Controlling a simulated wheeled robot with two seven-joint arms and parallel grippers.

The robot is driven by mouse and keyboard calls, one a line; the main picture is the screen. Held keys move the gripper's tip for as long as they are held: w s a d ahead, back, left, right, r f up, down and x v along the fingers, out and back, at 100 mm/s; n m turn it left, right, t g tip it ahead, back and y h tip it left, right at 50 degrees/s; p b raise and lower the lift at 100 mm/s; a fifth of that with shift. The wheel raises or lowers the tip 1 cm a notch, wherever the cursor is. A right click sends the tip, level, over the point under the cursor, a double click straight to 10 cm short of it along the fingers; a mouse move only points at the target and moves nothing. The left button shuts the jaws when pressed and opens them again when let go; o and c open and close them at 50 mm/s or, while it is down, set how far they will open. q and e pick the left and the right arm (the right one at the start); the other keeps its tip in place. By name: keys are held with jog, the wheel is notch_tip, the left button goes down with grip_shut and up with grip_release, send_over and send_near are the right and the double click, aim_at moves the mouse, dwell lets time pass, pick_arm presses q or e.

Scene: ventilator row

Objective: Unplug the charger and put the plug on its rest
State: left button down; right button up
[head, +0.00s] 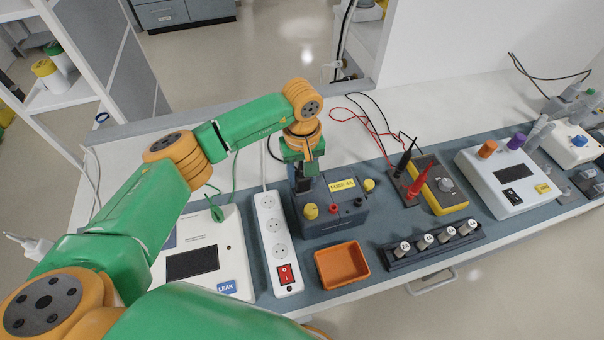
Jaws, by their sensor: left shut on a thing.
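My left gripper (302,168) points down near the back left corner of a dark grey box (330,226) labelled FUSE 4A. It is shut on a small dark thing (303,186) that looks like the charger plug; the fingers and wrist partly cover it. A black cable shows just left of the wrist. The white power strip (268,211) lies to the left of the box, with its visible sockets empty and a red switch at the near end. I cannot make out a plug rest. My right gripper is not in view.
An orange tray (341,284) stands in front of the box. A white LEAK device (232,266) is left of the strip, partly behind my arm. Red and black probes, a yellow meter (437,184) and a rack of cylinders (432,244) stand to the right. A white plug (38,247) shows far left.

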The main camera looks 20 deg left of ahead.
pick_arm(q)
jog(key=shift+c, duration=1.7)
grip_release()
notch_tip(320, 180, up, 6)
jog(key=shift+r+b, duration=0.2)
jog(key=shift+b, duration=0.75)
jog(key=shift+r, duration=0.4)
